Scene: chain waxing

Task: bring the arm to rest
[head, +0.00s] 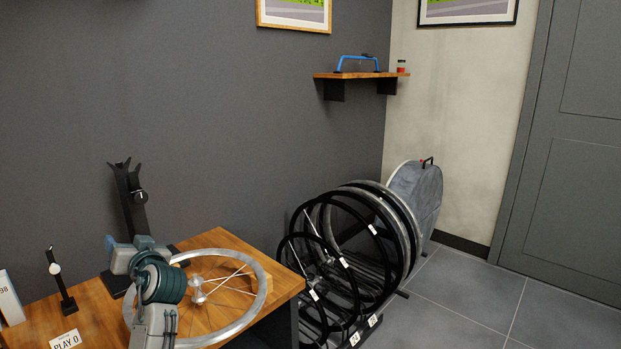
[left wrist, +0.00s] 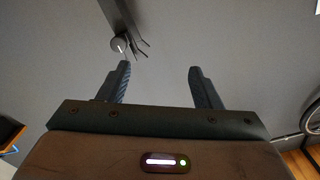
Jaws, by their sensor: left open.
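My left arm rises from the bottom left of the head view, in front of a spoked wheel on the wooden bench. My left gripper (head: 126,244) is at the arm's far end, in front of the black forked stand (head: 130,200). In the left wrist view my left gripper (left wrist: 160,75) has its two dark fingers wide apart, with nothing between them. The grey wall lies beyond, and the stand (left wrist: 117,22) shows past the left finger. My right gripper is not in view.
The wheel (head: 259,306) lies on the wooden bench (head: 213,240). A small black stand (head: 62,282) and a "PLAY 0" card (head: 66,340) are at left. Several wheels stand in a floor rack (head: 375,322) at right. A shelf (head: 358,75) holds a blue-handled tool. Floor at right is clear.

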